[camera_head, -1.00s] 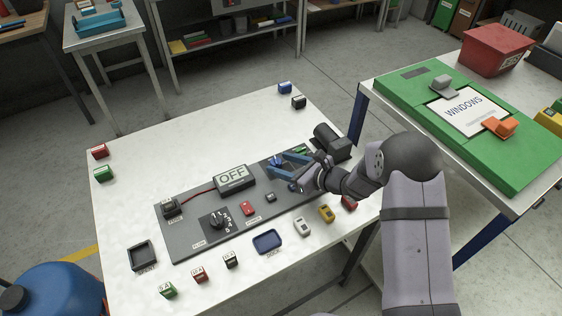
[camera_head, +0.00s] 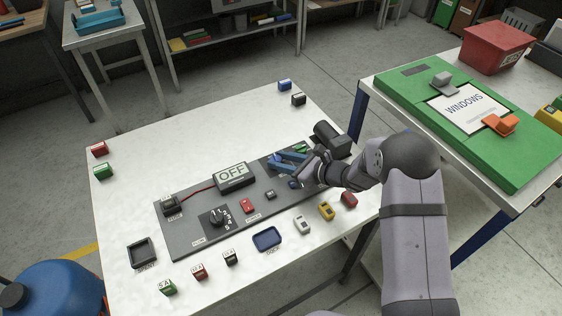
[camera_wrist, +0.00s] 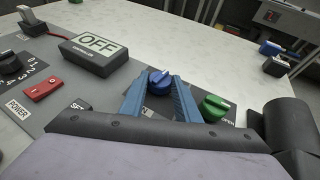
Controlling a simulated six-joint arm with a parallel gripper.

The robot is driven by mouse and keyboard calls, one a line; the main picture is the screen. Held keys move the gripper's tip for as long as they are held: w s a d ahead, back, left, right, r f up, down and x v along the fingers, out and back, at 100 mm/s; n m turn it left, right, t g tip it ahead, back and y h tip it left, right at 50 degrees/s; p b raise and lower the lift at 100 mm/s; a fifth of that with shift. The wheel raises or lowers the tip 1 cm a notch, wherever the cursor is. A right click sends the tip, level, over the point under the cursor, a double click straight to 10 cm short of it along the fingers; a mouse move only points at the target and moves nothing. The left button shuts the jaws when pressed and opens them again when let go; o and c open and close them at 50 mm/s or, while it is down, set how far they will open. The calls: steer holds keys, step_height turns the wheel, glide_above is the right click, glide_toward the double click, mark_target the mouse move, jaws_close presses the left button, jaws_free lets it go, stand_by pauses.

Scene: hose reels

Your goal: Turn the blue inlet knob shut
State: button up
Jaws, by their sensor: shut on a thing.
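The blue inlet knob (camera_wrist: 160,82) stands on the grey panel (camera_wrist: 60,85), between the blue fingers of my gripper (camera_wrist: 159,88) in the wrist view. The fingers are shut on the knob, one on each side. Its ridge points up and slightly right in that view. In the head view my gripper (camera_head: 287,162) is at the right end of the panel, and its fingers largely hide the knob. A green knob (camera_wrist: 214,107) stands just right of the right finger, apart from it. A label partly reading "OPEN" is beside it.
An "OFF" display box (camera_head: 233,177), a red switch (camera_head: 248,207) and a black dial (camera_head: 213,219) sit on the panel to the left. A dark cylinder (camera_head: 330,136) stands close beyond the green knob. Several small coloured blocks line the table's edges.

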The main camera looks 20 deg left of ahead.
steer(key=shift+w+r+n+g+y+b, duration=0.1)
steer(key=shift+w+n+g+y+b, duration=0.15)
steer(key=shift+n+g, duration=0.35)
steer(key=shift+n+g+y+b, duration=0.15)
steer(key=shift+n+g+b, duration=0.15)
steer(key=shift+n+g, duration=0.25)
steer(key=o, duration=1)
steer(key=shift+o, duration=0.2)
steer(key=shift+d, duration=0.1)
steer(key=shift+s+d+r, duration=0.1)
steer(key=shift+d+r, duration=0.05)
steer(key=shift+d, duration=0.45)
steer(key=shift+b+v, duration=0.85)
steer(key=shift+v, duration=2.15)
steer(key=shift+a+r, duration=0.1)
steer(key=shift+r, duration=0.05)
